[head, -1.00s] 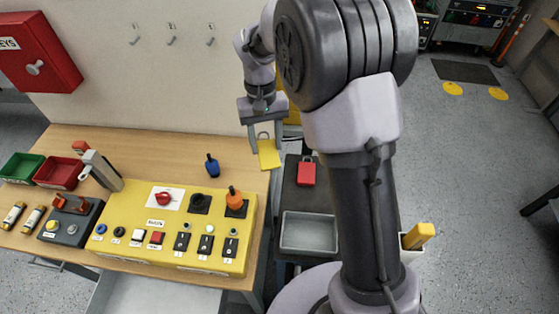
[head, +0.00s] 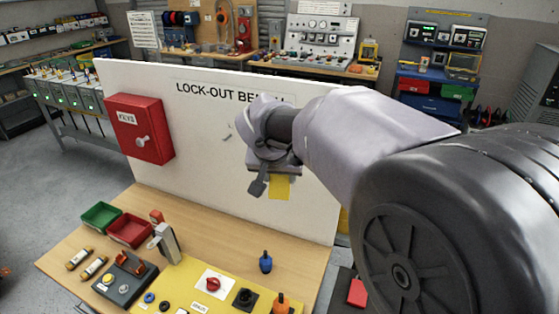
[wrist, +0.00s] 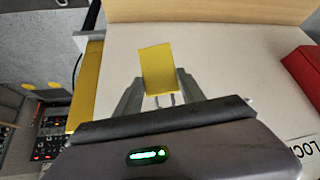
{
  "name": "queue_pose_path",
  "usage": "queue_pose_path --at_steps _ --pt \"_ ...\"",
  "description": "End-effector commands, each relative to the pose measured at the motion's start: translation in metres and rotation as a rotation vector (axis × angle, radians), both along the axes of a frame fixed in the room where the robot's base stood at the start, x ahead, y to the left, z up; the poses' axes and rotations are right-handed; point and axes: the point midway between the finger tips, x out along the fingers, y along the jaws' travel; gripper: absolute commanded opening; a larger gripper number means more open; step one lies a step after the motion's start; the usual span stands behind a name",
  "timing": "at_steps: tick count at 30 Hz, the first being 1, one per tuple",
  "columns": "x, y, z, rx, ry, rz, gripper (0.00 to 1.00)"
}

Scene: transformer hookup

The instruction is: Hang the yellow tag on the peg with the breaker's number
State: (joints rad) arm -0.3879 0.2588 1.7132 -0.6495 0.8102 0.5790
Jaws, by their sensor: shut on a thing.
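The yellow tag (head: 280,188) is held in my gripper (head: 268,186) in front of the white lock-out board (head: 310,212). In the wrist view the tag (wrist: 158,68) sticks out past the two fingers of my gripper (wrist: 160,92), with its thin wire loop between them. One small peg (head: 227,135) shows on the board, left of my gripper. My arm covers the board to the right of it, so other pegs and any peg numbers are hidden or too small to read. The tag looks apart from the board.
A red key box (head: 140,128) is mounted on the board's left part. Below, the wooden bench (head: 210,208) holds a yellow breaker panel (head: 187,292), a blue padlock-like item (head: 265,262) and red and green bins. The board's lower face is clear.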

Motion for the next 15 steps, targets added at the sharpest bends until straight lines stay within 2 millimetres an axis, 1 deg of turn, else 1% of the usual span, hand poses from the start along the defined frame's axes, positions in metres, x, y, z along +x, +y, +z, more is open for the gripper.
queue_pose_path --at_steps 1,15 --pt "0.004 -0.002 0.002 0.000 0.000 -0.002 0.07" --pt "0.040 -0.017 -0.002 0.001 0.002 -0.002 0.07"
